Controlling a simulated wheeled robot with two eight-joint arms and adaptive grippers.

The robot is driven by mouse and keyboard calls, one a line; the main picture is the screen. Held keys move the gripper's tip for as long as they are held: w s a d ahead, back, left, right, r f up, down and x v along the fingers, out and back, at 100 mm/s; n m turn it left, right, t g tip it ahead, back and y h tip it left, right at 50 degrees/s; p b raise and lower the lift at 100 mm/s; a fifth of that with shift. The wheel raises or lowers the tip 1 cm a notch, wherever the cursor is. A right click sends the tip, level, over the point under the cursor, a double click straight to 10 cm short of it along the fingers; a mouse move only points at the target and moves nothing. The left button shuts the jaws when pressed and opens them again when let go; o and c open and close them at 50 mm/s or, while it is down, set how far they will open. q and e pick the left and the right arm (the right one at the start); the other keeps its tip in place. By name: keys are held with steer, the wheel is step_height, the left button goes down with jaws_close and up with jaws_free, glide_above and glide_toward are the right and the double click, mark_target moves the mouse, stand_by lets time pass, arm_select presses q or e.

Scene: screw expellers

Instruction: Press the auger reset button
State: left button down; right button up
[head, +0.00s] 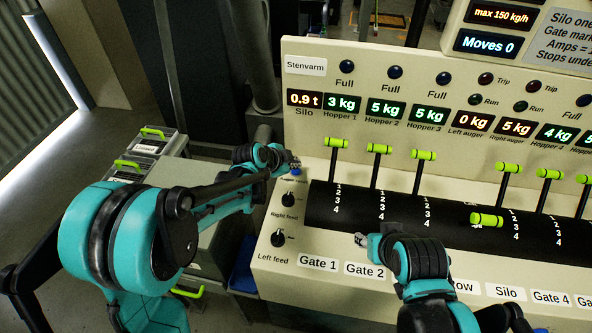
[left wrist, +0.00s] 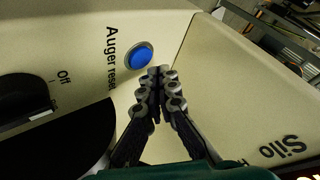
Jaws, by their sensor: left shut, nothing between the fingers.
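The auger reset button is a round blue button (left wrist: 138,56) on the cream panel, labelled "Auger reset" in the left wrist view. In the head view it is a small blue spot (head: 296,172) at the panel's left end, partly hidden by my gripper. My left gripper (left wrist: 161,75) is shut and empty, its fingertips just beside the button in the left wrist view. In the head view the left gripper (head: 292,163) is right at the button; I cannot tell if it touches. My right gripper (head: 361,239) is low over the console near the Gate 2 label; its fingers are too small to read.
The Right feed knob (head: 288,199) and Left feed knob (head: 278,238) sit below the button. Green-handled gate levers (head: 379,149) stand along the black drum (head: 360,205) to the right. Grey cases (head: 145,143) with green handles stand at the left.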

mark_target(294, 172)
arm_select(q)
steer(key=shift+r+p, duration=1.6)
steer(key=shift+r, duration=0.8)
